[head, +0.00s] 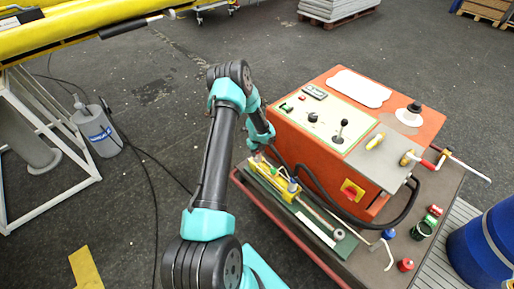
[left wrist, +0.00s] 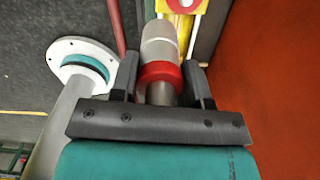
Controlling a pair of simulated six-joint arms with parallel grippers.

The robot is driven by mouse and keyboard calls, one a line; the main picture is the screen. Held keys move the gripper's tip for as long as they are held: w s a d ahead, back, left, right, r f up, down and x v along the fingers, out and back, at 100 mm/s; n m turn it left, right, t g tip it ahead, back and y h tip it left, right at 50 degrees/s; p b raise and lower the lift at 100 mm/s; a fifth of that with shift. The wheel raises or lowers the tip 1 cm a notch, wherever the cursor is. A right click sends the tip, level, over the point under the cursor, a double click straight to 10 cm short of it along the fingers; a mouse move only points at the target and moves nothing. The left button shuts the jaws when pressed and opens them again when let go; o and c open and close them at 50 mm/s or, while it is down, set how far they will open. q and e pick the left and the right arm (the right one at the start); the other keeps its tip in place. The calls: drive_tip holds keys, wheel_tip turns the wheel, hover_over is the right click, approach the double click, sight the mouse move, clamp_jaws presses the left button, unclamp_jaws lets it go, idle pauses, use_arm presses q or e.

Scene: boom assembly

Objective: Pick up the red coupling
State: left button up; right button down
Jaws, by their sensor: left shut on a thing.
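The red coupling (left wrist: 160,72) is a red ring on a grey metal cylinder (left wrist: 159,42), seen in the left wrist view. My left gripper (left wrist: 160,78) has its two black fingers on either side of it, shut on it. In the head view my left gripper (head: 264,150) is at the left side of the orange console, by the yellow tool (head: 266,180) on the green tray. The coupling in its fingers cannot be made out there. My right gripper is in neither view.
The orange console (head: 360,130) with levers stands close right of the gripper. A black hose (head: 345,212) loops over its front. Red (head: 405,265), green (head: 423,230) and blue (head: 388,233) fittings stand on the base. A blue drum (head: 485,245) is at the right.

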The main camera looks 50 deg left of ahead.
use_arm(q)
drive_tip(key=s+d+r, duration=0.1)
drive_tip(key=s+d, duration=0.6)
drive_tip(key=d, duration=0.1)
drive_tip(key=shift+s+d, duration=0.2)
drive_tip(key=shift+d, duration=0.05)
drive_tip(key=shift+d, duration=0.1)
idle(0.7)
